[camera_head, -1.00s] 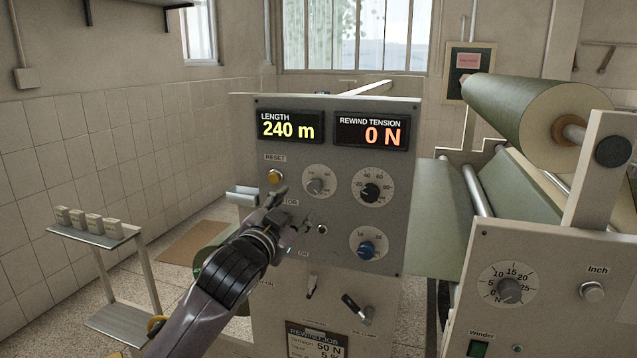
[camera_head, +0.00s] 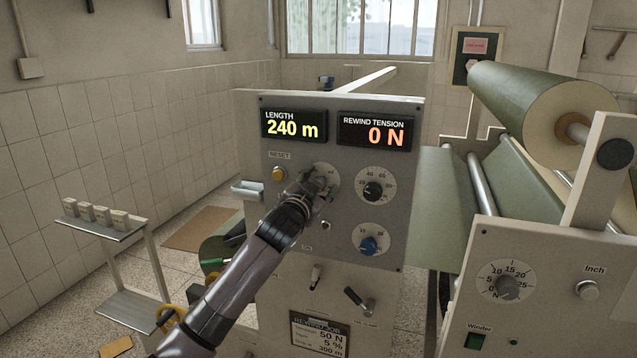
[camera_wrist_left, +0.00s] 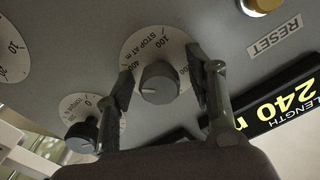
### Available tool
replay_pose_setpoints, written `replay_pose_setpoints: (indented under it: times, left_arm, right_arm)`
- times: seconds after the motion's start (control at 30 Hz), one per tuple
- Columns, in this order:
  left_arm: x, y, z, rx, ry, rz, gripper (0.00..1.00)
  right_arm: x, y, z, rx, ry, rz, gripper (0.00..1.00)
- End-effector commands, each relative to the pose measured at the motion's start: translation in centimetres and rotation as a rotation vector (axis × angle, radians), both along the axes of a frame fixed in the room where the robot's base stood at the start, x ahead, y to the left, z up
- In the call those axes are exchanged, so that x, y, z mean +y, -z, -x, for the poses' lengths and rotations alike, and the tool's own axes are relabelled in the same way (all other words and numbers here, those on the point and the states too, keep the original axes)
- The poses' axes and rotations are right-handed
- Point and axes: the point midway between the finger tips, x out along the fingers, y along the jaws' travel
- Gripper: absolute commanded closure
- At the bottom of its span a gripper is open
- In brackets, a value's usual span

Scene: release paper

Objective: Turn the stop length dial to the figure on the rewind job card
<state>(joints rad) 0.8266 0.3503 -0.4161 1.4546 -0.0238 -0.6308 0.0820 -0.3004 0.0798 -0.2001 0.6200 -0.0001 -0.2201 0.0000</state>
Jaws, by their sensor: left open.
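The stop length dial, marked STOP AT m (camera_wrist_left: 158,83), has a grey knob on a white numbered disc. Its pale pointer line faces left in the left wrist view. My left gripper (camera_wrist_left: 160,82) is open, with one finger on each side of the knob; I cannot tell whether they touch it. In the head view my left gripper (camera_head: 316,184) covers much of the dial (camera_head: 328,174). The rewind job card (camera_head: 320,334) low on the panel reads 50 N, 5 % and 300 m.
The length display (camera_head: 293,126) reads 240 m and the tension display (camera_head: 374,133) reads 0 N. The yellow reset button (camera_head: 278,174) is left of the dial. Other dials (camera_head: 375,186) (camera_head: 373,240) sit to the right. A small toggle (camera_head: 326,226) is below.

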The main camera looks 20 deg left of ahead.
Motion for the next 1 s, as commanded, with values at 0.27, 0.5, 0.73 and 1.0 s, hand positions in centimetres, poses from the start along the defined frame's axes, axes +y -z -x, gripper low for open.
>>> replay_pose_setpoints:
  times: [0.27,0.5,0.73,1.0]
  left_arm:
    - [-0.04,0.02,0.0,0.0,0.001,0.0,0.54]
    - [-0.04,0.02,0.01,0.0,0.001,0.001,0.7]
    - [-0.04,0.02,0.01,0.0,0.001,0.001,0.86]
    - [-0.03,0.03,0.02,0.0,0.001,0.001,0.99]
  right_arm:
    - [-0.02,0.01,-0.01,0.0,0.0,0.0,0.45]
    - [-0.02,0.01,-0.01,0.0,0.0,0.0,0.45]
    - [-0.02,0.01,-0.03,0.0,0.0,0.0,0.45]
    - [-0.02,0.01,-0.04,0.0,0.0,0.0,0.45]
